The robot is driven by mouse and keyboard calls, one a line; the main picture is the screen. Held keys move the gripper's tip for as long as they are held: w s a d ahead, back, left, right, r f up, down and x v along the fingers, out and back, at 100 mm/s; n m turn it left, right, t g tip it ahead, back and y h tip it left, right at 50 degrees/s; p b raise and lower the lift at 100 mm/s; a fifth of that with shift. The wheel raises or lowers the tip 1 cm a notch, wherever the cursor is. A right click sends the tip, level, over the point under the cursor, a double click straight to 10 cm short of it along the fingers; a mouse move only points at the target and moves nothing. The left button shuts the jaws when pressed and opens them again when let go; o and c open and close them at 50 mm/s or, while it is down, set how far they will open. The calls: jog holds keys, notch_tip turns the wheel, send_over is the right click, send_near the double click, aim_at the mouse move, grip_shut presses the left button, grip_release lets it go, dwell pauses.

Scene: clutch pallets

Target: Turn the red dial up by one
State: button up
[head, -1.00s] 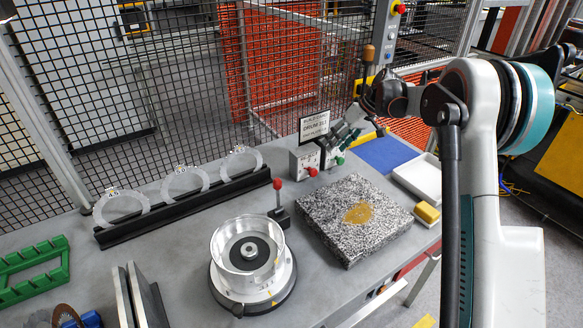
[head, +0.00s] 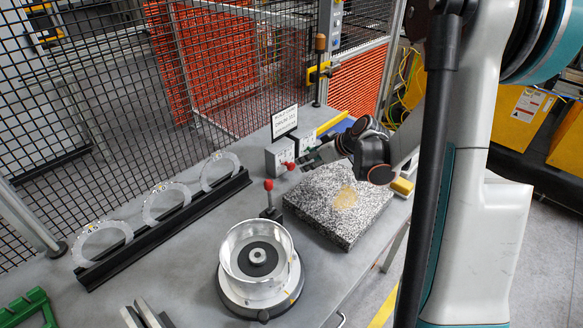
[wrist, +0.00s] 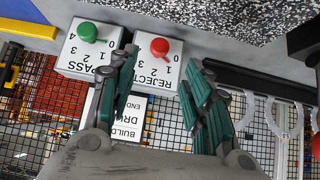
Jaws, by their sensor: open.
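The red dial (wrist: 160,47) is a round knob on the white REJECT box (wrist: 150,75), whose numbers show upside down in the wrist view. I cannot tell surely which number it points at. In the head view the red dial (head: 289,166) is on the front of the right-leaning small box pair. My gripper (wrist: 158,66) is open and empty, its green-padded fingers to either side of the red dial in the wrist view; no contact shows. In the head view my gripper (head: 306,160) is just right of the dial.
A PASS box (wrist: 92,52) with a green dial (wrist: 88,32) stands beside the REJECT box. A speckled stone block (head: 335,205), a red-knobbed lever (head: 268,186), a metal drum (head: 258,262) and a ring rack (head: 165,230) are near. Mesh fencing rises behind.

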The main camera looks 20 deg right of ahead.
aim_at(293, 166)
jog(key=b+x, duration=0.2)
jog(key=x, duration=0.8)
jog(key=shift+s, duration=0.1)
jog(key=shift+d, duration=0.1)
jog(key=c, duration=1)
